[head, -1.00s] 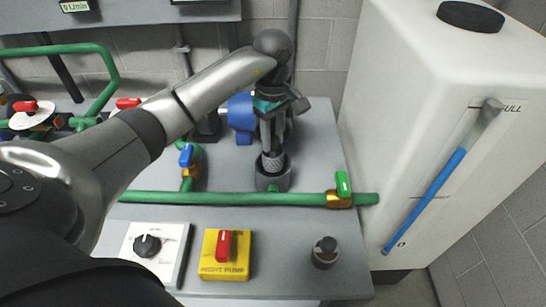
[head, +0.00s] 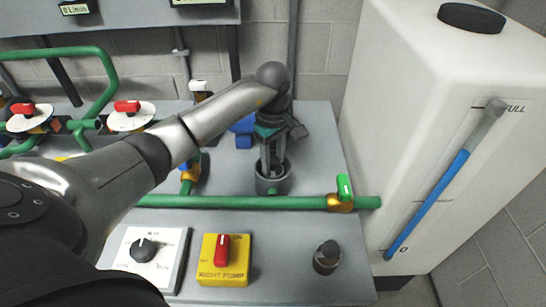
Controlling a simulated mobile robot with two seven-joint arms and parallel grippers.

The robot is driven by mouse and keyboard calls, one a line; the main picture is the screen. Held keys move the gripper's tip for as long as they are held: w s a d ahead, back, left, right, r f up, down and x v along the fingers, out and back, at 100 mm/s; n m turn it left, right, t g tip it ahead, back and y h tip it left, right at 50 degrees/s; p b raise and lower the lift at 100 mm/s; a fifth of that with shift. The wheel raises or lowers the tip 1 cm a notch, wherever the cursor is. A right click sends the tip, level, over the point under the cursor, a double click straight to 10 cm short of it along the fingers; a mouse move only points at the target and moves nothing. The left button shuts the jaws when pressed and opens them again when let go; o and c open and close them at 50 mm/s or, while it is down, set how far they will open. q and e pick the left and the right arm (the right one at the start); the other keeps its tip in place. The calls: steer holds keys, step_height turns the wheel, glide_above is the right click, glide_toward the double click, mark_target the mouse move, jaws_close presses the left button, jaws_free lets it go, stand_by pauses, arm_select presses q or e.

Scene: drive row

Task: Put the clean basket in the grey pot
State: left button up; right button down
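My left gripper (head: 271,167) points straight down over the grey pot (head: 272,188). The pot is a short open cylinder on the bench, just behind the front green pipe. The fingertips reach down to the pot's mouth, inside its rim as seen from here. The clean basket is not clearly visible now; the fingers and pot wall hide that spot. The fingers show as two upright bars, but I cannot tell whether they still grip the basket. My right gripper is not in view.
The green pipe (head: 235,202) with a green-handled valve (head: 344,188) runs in front of the pot. A yellow switch box (head: 224,262), a white dial box (head: 150,258) and a small dark cylinder (head: 327,257) stand in front. A white tank (head: 420,130) rises at right.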

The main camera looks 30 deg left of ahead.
arm_select(q)
steer(key=o, duration=0.3)
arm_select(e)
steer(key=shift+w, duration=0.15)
arm_select(q)
steer(key=shift+r, duration=0.2)
step_height(320, 180, up, 12)
steer(key=p, duration=0.2)
steer(key=shift+p, duration=0.4)
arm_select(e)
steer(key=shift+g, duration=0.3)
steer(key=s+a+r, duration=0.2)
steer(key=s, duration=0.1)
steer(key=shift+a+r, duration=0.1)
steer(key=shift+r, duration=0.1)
